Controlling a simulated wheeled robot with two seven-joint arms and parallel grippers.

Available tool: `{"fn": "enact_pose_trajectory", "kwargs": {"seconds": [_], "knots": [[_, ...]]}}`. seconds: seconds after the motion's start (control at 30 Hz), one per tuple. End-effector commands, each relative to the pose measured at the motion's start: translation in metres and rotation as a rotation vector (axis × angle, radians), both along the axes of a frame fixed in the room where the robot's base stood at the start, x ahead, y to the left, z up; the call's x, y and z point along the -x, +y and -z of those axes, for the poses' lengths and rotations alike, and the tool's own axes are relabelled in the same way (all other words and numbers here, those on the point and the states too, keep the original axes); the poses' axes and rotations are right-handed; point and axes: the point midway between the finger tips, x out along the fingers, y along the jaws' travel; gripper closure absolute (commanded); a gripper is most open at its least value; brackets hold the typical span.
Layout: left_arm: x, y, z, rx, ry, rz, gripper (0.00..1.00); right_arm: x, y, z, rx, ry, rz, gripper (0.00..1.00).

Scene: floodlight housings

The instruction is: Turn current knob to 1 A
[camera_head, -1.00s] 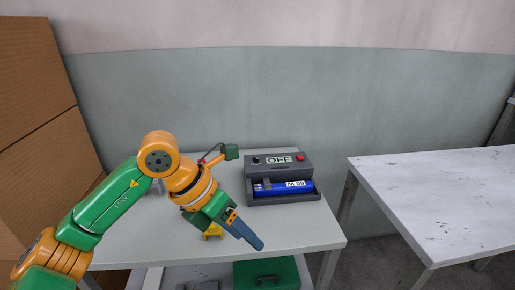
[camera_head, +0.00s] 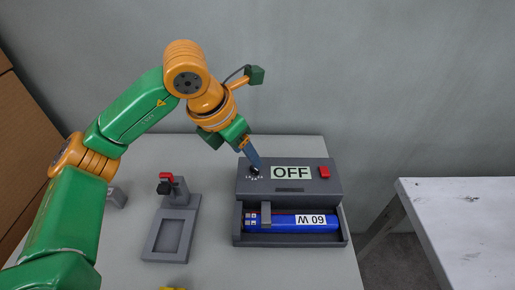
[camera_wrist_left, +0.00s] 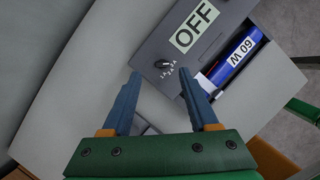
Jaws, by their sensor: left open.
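The grey power box (camera_head: 318,184) stands on the table with an OFF display (camera_head: 291,172) on its top. The small black current knob (camera_head: 254,170) is at the left of the display; it also shows in the left wrist view (camera_wrist_left: 163,64) with small white scale marks beside it, too small to read surely. My left gripper (camera_head: 255,161) is over the knob, fingers pointing down. In the left wrist view my left gripper (camera_wrist_left: 160,76) is open, and the knob appears between and slightly beyond the fingertips, with gaps on both sides. My right gripper is not in view.
A red button (camera_head: 324,172) is at the box's top right. A blue cylinder (camera_head: 305,222) marked 60 W lies in the box's front tray. A grey fixture with a red clamp (camera_head: 172,225) stands to the left. Another table (camera_head: 465,215) is at the right.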

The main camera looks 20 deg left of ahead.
Motion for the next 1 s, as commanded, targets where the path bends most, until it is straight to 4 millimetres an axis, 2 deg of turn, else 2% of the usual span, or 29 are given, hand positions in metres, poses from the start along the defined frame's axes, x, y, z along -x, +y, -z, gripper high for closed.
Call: {"fn": "enact_pose_trajectory", "kwargs": {"seconds": [0.1,0.23,0.33,0.53,0.57,0.77,0.8,1.0], "knots": [[-0.007,-0.005,0.024,-0.001,0.006,0.002,0.4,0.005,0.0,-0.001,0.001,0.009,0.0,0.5],[-0.015,-0.009,0.043,0.0,0.004,0.001,0.4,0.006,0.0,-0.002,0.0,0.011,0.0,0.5],[-0.017,-0.01,0.05,0.001,0.002,0.002,0.4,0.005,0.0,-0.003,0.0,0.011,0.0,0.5],[-0.018,-0.01,0.051,0.0,0.0,0.001,0.4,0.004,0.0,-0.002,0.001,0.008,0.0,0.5],[-0.018,-0.01,0.051,0.0,0.0,0.001,0.43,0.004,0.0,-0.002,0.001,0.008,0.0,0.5],[-0.018,-0.01,0.051,0.001,0.001,0.002,0.97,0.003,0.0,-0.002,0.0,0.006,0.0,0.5],[-0.018,-0.01,0.051,0.001,0.001,0.002,1.0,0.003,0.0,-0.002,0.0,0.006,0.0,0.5],[-0.018,-0.01,0.051,0.0,0.0,0.007,1.0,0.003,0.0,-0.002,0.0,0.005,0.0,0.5]]}}
